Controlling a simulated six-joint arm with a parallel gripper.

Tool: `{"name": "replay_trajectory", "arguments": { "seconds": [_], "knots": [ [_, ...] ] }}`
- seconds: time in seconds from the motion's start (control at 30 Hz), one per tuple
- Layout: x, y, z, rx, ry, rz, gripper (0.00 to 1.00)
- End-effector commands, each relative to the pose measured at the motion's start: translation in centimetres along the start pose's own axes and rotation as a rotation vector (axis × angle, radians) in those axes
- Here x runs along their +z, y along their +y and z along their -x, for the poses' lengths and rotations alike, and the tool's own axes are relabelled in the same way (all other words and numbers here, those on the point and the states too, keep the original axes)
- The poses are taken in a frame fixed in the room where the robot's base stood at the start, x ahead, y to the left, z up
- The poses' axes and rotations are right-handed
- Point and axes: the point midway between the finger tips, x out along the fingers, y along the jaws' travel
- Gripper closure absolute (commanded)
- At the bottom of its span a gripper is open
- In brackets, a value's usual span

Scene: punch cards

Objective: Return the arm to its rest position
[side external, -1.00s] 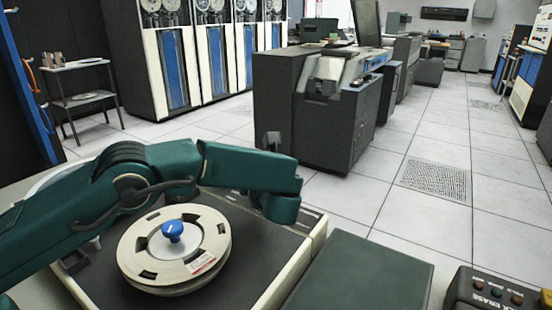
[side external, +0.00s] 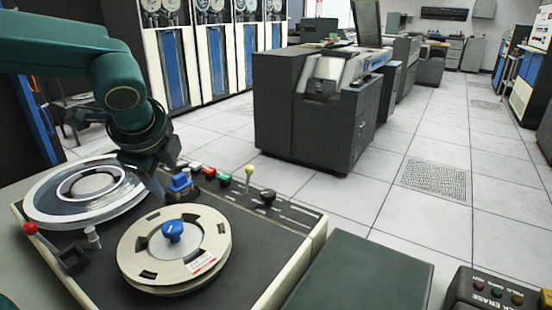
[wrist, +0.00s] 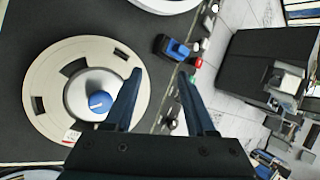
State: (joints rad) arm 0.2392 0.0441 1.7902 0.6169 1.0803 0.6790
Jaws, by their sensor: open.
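My gripper (side external: 154,188) hangs below my dark green arm over the back part of the tape deck (side external: 240,270). In the wrist view its two dark fingers (wrist: 160,80) are apart with nothing between them. The cream tape reel (side external: 205,270) with a blue knob (side external: 172,231) lies flat on the deck, in front and to the right of my gripper. The reel (wrist: 45,125) and its knob (wrist: 99,103) also show in the wrist view, to the left of the fingers. The exact height of the fingertips above the deck is hard to tell.
A red-tipped lever (side external: 30,228) stands at the left.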

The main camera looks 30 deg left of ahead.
Motion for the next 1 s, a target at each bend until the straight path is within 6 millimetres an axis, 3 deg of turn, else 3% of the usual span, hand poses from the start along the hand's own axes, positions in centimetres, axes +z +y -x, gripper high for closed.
{"name": "replay_trajectory", "arguments": {
  "seconds": [0.2,0.5,0.7,1.0],
  "knots": [
    [1.9,5.5,2.9,0.125,0.148,0.500,0.44],
    [1.7,11.4,5.2,0.299,0.295,1.088,0.44],
    [1.3,12.7,5.5,0.349,0.328,1.238,0.44],
    [1.3,12.8,5.5,0.354,0.328,1.247,0.44]
  ]
}}
